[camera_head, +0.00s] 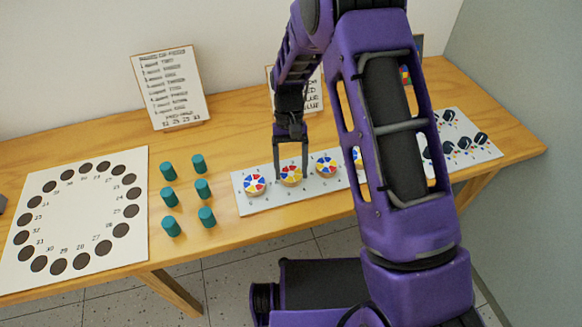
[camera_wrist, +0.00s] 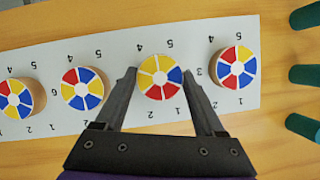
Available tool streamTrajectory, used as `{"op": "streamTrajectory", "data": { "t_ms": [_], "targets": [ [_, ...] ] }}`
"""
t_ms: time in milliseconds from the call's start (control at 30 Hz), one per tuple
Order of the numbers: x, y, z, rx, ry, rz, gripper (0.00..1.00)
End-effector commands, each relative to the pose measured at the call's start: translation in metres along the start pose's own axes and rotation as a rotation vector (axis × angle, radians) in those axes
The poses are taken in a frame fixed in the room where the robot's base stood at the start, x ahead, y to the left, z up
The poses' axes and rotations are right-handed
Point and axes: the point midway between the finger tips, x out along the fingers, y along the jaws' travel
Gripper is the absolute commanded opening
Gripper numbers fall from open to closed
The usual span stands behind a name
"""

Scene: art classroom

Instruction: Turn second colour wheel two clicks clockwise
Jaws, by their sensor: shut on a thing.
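A white strip (camera_head: 243,205) on the table carries a row of round wooden colour wheels with red, yellow and blue segments. The second wheel from the left (camera_head: 291,174) is between the fingers of my gripper (camera_head: 291,178), which is shut on it from above. In the wrist view this wheel (camera_wrist: 160,77) shows yellow towards the top, blue at right and red at the bottom, with a finger on each side. The first wheel (camera_head: 255,184) is left of it, the third (camera_head: 326,164) right of it. The fourth (camera_head: 358,156) is partly hidden by my arm. Printed numbers surround the wheels.
Several teal cylinders (camera_head: 202,190) stand left of the strip. A white board with dark circles (camera_head: 75,215) lies farther left. A written card (camera_head: 168,88) stands at the back; another card (camera_head: 313,92) is partly covered by my arm. Dark items lie on a right-hand sheet (camera_head: 482,152).

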Motion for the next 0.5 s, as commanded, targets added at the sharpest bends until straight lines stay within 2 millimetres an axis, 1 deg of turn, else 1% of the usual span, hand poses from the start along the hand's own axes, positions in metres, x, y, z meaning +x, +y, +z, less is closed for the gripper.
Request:
{"op": "streamTrajectory", "data": {
  "t_ms": [133,167,300,333,500],
  "targets": [
    [-0.0004,0.0000,-0.0001,-0.001,0.001,0.000,0.16],
    [-0.0004,-0.0001,-0.0001,-0.001,0.001,0.000,0.73],
    [-0.0003,-0.0001,-0.0001,-0.002,0.001,0.001,0.98],
    [-0.0003,-0.0001,-0.0001,-0.002,0.001,0.001,1.00],
    [-0.0001,-0.0001,-0.0001,-0.002,0.001,0.001,1.00]
  ]
}}
